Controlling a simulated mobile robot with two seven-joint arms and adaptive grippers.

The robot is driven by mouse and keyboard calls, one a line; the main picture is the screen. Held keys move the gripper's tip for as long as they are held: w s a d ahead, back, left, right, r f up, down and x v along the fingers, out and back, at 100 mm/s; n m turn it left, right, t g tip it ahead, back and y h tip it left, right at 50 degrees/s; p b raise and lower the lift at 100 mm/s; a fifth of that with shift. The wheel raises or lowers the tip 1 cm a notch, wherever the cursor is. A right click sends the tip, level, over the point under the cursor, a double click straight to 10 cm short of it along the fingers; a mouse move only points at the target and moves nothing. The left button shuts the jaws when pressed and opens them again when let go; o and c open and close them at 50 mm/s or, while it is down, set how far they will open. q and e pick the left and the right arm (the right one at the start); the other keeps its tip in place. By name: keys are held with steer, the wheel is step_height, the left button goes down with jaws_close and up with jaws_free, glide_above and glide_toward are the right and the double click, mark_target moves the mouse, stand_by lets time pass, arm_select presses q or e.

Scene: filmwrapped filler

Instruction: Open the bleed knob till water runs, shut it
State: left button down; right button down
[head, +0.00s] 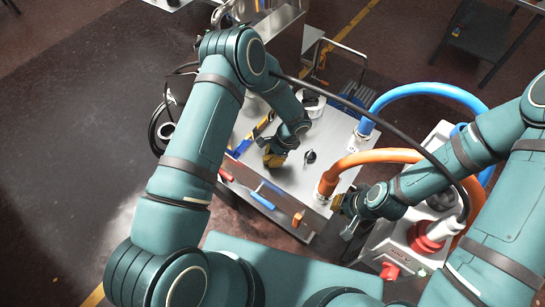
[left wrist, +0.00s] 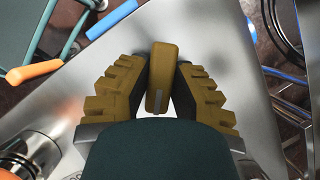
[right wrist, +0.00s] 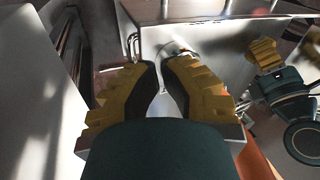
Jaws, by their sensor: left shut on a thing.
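My left gripper (head: 273,160) is low over the metal top of the cart (head: 325,135), left of a black knob (head: 310,156). In the left wrist view its fingers (left wrist: 161,80) are shut on an upright mustard-coloured bar (left wrist: 162,62) with a grey mark. I cannot tell whether the bar is the bleed knob. My right gripper (head: 344,208) hangs by the cart's right front corner. In the right wrist view its fingers (right wrist: 160,70) are close together with a narrow gap and nothing clearly held. No running water shows.
A blue hose (head: 425,90) and an orange hose (head: 375,157) rise from the cart top. Blue (head: 262,200) and orange (head: 298,218) handles line its front edge. A white unit with a red connector (head: 425,240) stands at right. A white cup-like vessel (head: 312,104) sits behind my left gripper.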

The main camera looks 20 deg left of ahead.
arm_select(q)
steer(key=n+b, duration=0.1)
steer(key=n, duration=0.1)
steer(key=n+g+b, duration=0.1)
steer(key=shift+a+f+n+h+b, duration=0.1)
steer(key=shift+f+n+h+b, duration=0.1)
steer(key=shift+n+h+b, duration=0.15)
steer(key=n+h+b, duration=0.1)
steer(key=n, duration=0.1)
steer(key=n+g, duration=0.1)
steer(key=n, duration=0.1)
steer(key=shift+n+h+b, duration=0.35)
steer(key=shift+b, duration=0.05)
steer(key=n+h+b, duration=0.1)
steer(key=n, duration=0.3)
steer(key=shift+r+n+h, duration=0.1)
steer(key=shift+n+h, duration=0.2)
steer(key=shift+h, duration=0.1)
steer(key=shift+n+h, duration=0.7)
steer(key=shift+n, duration=1.4)
arm_select(e)
step_height(320, 180, down, 6)
steer(key=s, duration=0.1)
steer(key=shift+s+a, duration=0.1)
arm_select(q)
steer(key=c, duration=0.8)
jaws_free()
steer(key=shift+r, duration=0.1)
